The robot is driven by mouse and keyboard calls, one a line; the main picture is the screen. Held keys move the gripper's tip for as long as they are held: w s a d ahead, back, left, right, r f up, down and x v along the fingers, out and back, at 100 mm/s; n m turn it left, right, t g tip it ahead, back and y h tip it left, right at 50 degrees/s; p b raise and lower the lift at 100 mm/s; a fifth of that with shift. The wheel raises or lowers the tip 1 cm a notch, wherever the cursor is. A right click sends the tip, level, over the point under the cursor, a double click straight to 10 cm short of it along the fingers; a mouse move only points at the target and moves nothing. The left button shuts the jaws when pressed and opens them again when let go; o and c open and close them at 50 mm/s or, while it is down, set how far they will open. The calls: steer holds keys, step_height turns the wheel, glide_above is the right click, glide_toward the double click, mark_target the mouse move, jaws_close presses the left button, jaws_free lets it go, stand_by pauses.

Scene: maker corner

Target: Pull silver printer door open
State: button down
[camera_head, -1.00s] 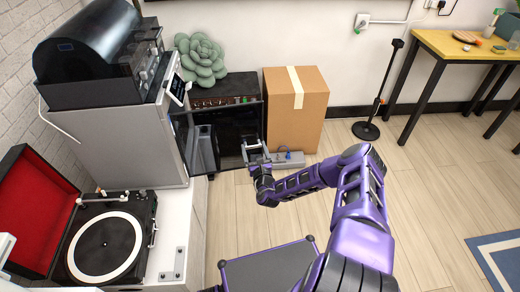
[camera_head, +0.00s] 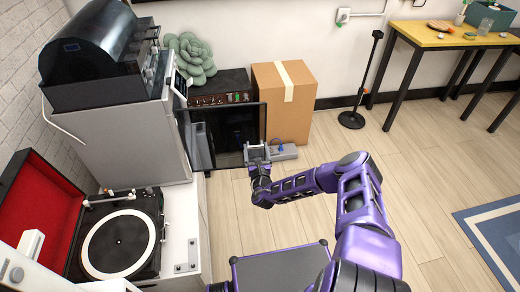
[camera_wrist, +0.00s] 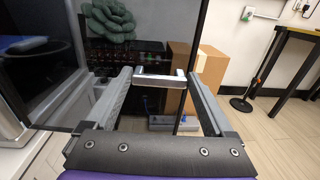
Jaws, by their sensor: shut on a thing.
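The silver printer (camera_head: 125,145) stands at the left in the head view, its front facing right. Its dark glass door (camera_head: 225,138) stands swung well out from the body. In the wrist view the door's black right edge (camera_wrist: 192,45) and its silver bar handle (camera_wrist: 158,82) show, with the room visible through the glass. My gripper (camera_head: 257,150) is at the door's outer edge. It is shut on the handle, with one finger at each end in the wrist view (camera_wrist: 160,88). The exact contact is hard to see.
A cardboard box (camera_head: 283,105) and a grey power strip (camera_head: 284,152) are on the floor behind the door. A turntable (camera_head: 120,235) sits on the white cabinet in front of the printer. A black stand (camera_head: 352,118) and a yellow-topped table (camera_head: 440,38) are right; floor between is clear.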

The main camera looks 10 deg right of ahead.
steer(key=shift+s, duration=0.25)
stand_by(0.4)
jaws_free()
steer(key=s+a+p, duration=0.1)
steer(key=s, duration=1.6)
steer(key=shift+s+a, duration=0.2)
steer(key=shift+a, duration=0.1)
steer(key=shift+a, duration=0.1)
